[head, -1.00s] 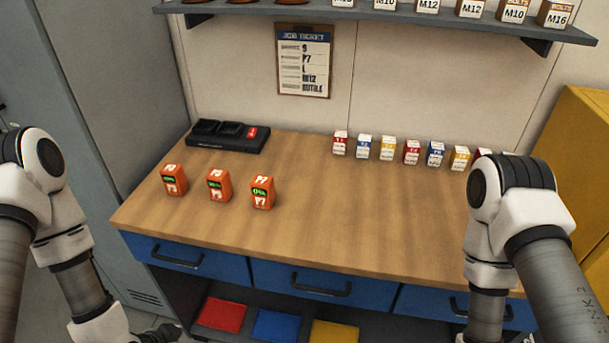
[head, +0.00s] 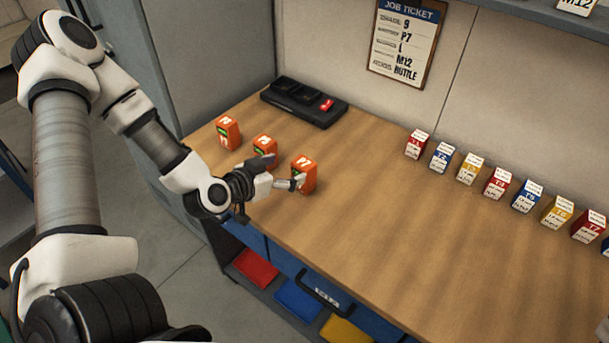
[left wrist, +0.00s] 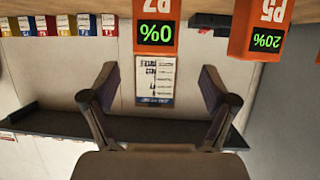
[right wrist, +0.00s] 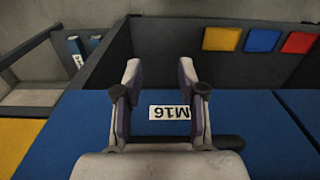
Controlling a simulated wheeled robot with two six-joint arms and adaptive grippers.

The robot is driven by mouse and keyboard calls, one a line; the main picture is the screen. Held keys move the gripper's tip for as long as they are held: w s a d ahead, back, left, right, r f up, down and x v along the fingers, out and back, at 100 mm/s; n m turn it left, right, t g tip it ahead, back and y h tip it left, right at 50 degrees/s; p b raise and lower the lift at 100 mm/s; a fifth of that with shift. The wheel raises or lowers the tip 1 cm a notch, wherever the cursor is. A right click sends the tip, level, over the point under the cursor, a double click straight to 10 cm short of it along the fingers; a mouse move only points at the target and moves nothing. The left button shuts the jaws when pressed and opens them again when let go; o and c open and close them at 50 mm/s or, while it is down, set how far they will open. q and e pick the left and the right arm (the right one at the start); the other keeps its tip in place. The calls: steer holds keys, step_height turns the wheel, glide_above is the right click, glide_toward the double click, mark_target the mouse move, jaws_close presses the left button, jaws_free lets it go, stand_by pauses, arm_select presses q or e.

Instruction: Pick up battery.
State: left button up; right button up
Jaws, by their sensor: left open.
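Three orange batteries stand upright in a row on the wooden bench. The nearest battery (head: 307,172) is at the row's right end; the others are a middle battery (head: 265,147) and a far-left battery (head: 228,133). My left gripper (head: 284,172) is open and low, right beside the nearest battery. In the left wrist view, which is upside down, a battery labelled P7 (left wrist: 155,10) stands ahead, centred beyond the empty open fingers (left wrist: 157,75). A P5 battery (left wrist: 260,25) is to its right. Contact is not visible. My right gripper (right wrist: 160,68) is open and empty, facing a blue drawer.
A black charger (head: 285,98) with a red part sits at the bench's back left. A row of small coloured boxes (head: 497,183) stands along the back. A job ticket (head: 405,42) listing P7 hangs on the wall. The bench middle (head: 380,220) is clear.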

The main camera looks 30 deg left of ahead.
mark_target(303, 163)
arm_select(q)
steer(key=x, duration=0.6)
steer(key=shift+w+d, duration=0.4)
steer(key=shift+s, duration=0.15)
steer(key=c, duration=1.4)
steer(key=shift+c, duration=0.7)
